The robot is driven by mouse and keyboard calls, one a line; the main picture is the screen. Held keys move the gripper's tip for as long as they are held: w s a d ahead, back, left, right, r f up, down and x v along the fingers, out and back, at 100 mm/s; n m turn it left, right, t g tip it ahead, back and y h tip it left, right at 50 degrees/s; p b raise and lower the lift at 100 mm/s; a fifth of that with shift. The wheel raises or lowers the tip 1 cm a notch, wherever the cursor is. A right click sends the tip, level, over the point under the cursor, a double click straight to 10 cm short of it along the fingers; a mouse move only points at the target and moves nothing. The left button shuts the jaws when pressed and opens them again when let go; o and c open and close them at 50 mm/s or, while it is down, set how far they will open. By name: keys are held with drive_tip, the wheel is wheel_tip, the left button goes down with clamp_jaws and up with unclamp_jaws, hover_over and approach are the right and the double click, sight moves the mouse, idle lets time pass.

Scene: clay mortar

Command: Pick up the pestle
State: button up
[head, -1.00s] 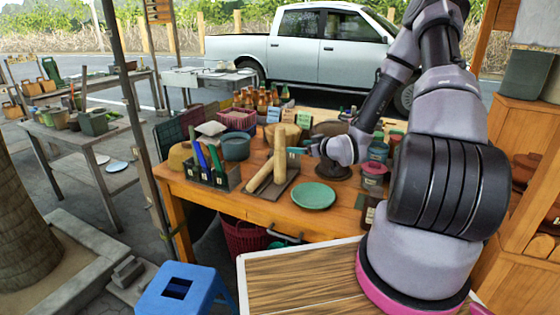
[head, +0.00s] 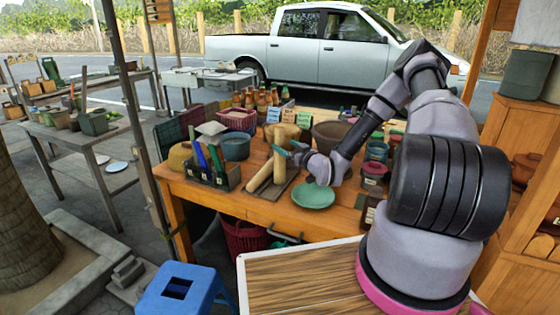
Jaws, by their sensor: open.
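Two pale wooden pestles are on a dark tray (head: 284,188) on the wooden table. One pestle (head: 280,170) looks near upright in the picture; I cannot tell whether it stands or lies pointing away. The other pestle (head: 259,177) lies slanted to its left. My gripper (head: 287,149) is open, with its teal fingertips at the upper part of the right pestle, partly overlapping it. I cannot tell whether they touch it. The brown clay mortar (head: 330,133) stands behind my wrist, its lower part partly hidden.
A green plate (head: 314,198) lies right of the tray, its far edge partly covered by my wrist. A dark caddy (head: 225,181) with upright tools stands to the left. Jars (head: 374,171) stand at the right, bottles and baskets at the back. A blue stool (head: 185,290) stands in front.

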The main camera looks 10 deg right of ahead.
sight(283, 144)
drive_tip(key=x, duration=0.4)
drive_tip(key=shift+w, duration=0.1)
drive_tip(key=shift+a, duration=0.1)
clamp_jaws()
